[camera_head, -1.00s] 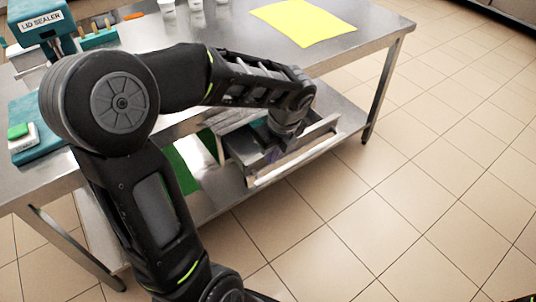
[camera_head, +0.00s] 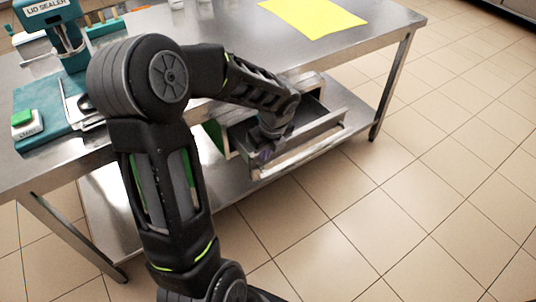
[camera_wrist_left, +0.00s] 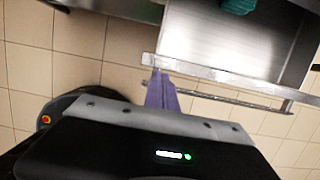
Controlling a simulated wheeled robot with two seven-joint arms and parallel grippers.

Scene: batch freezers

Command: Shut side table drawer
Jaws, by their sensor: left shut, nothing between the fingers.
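The side table drawer (camera_head: 312,153) is pulled open on the lower shelf under the steel table. Its tray is partly hidden by my left arm. My left gripper (camera_head: 264,154) is low at the left part of the drawer front. In the left wrist view its purple fingers (camera_wrist_left: 161,88) are together and empty, with the tips at the left end of the drawer's front edge; contact is unclear. My right gripper is not in view.
The steel table (camera_head: 240,45) stands over the drawer, with a leg (camera_head: 394,85) to the right. On top are a yellow sheet (camera_head: 312,16), a teal lid sealer (camera_head: 62,30) and a green button box (camera_head: 24,122). A teal item (camera_wrist_left: 238,5) lies in the drawer. Tiled floor in front is clear.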

